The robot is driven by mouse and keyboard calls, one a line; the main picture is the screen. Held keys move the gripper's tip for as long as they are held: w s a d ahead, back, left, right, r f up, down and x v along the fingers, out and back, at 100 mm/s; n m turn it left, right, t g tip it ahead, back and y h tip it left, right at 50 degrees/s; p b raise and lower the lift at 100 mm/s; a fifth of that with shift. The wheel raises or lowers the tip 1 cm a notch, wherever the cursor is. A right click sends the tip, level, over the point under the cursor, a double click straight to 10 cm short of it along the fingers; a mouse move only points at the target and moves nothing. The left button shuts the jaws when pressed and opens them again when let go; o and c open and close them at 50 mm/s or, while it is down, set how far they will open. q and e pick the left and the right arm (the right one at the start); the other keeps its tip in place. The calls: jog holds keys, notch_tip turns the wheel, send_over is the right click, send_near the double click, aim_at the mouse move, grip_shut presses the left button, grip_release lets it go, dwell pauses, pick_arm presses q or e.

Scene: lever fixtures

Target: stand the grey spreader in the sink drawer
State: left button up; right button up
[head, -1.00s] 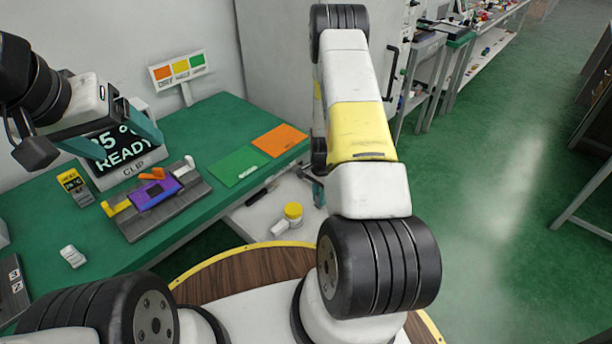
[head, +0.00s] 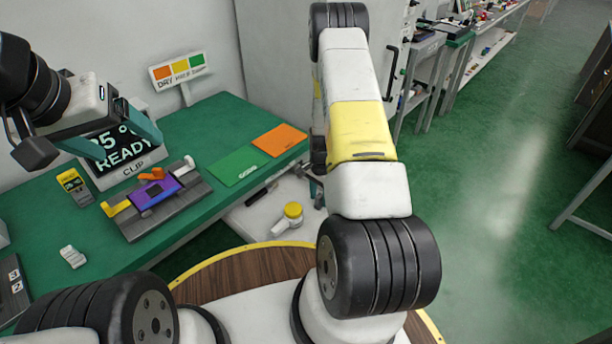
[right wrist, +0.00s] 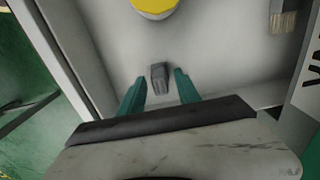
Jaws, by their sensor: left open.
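A small grey block-like piece (right wrist: 159,78), which looks like the grey spreader, shows in the right wrist view on a pale surface. It seems to stand upright on the pale floor of the sink drawer (right wrist: 215,60). My right gripper (right wrist: 160,82) is open, its teal fingers on either side of the piece with gaps showing. In the head view the drawer (head: 255,222) is beside the green bench, and my right gripper is mostly hidden behind my arm. My left gripper (head: 118,142) is open and empty above the bench, in front of the READY display.
A yellow-topped container (head: 293,211) stands in the drawer; its yellow top also shows in the right wrist view (right wrist: 155,5). A brush-like piece (right wrist: 283,20) is at the right. On the bench are a purple clip fixture (head: 155,192) and green (head: 237,166) and orange (head: 279,140) mats.

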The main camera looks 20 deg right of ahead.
notch_tip(320, 180, up, 11)
notch_tip(320, 180, up, 11)
jog(key=n+t, duration=0.1)
jog(key=n, duration=0.1)
send_over(319, 195)
jog(key=a, duration=0.3)
jog(key=s+a+r+n+t+y, duration=0.1)
jog(key=s+a+r+n, duration=0.1)
jog(key=r, duration=0.5)
jog(key=s+a+r+n+t, duration=0.1)
jog(key=s+a+r, duration=0.15)
jog(key=r, duration=0.35)
jog(key=s+a+r+n+t, duration=0.1)
jog(key=s+a+r+n, duration=0.1)
jog(key=s+r, duration=0.4)
jog(key=s+a+r+n+t+y, duration=0.1)
jog(key=s+r+n, duration=0.4)
jog(key=s, duration=0.7)
notch_tip(319, 195, up, 3)
jog(key=shift+a+f+n+t, duration=0.25)
jog(key=shift+a+t, duration=0.35)
jog(key=shift+a, duration=0.3)
jog(key=shift+s, duration=0.15)
